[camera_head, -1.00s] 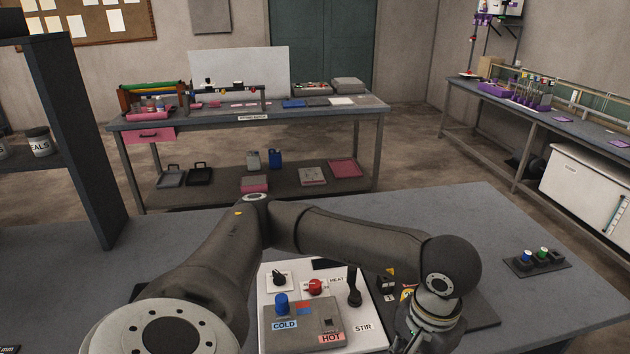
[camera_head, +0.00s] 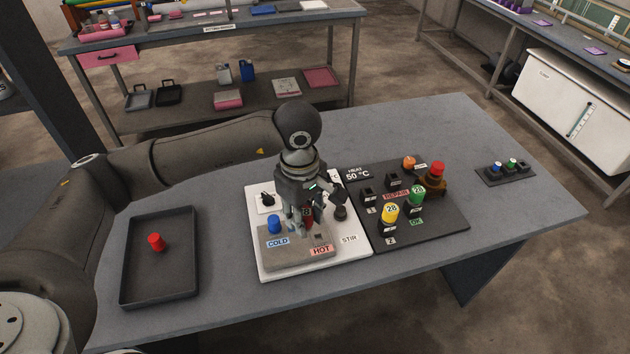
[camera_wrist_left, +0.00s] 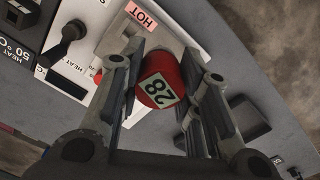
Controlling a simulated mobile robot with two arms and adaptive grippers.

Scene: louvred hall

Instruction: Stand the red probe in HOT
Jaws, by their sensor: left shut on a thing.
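My left gripper (camera_head: 303,224) is shut on a red cylindrical probe (camera_wrist_left: 159,82) with a pale 28 label, which fills the space between the fingers in the left wrist view. In the head view the held probe (camera_head: 308,214) is partly hidden by the fingers, above the grey COLD/HOT block (camera_head: 290,257). The HOT label (camera_head: 320,251) is at the block's right front, with a small dark socket (camera_head: 319,237) behind it that looks empty. The probe's lower end is hidden, so I cannot tell its height above the block. A blue-capped probe (camera_head: 274,224) stands at COLD.
A dark tray (camera_head: 128,285) at left holds a red-topped piece (camera_head: 156,242). A black panel (camera_head: 430,236) at right bears a yellow piece (camera_head: 389,212), a green one (camera_head: 417,195) and a red-topped one (camera_head: 437,169). A black lever (camera_head: 341,212) stands beside the block. The front table strip is clear.

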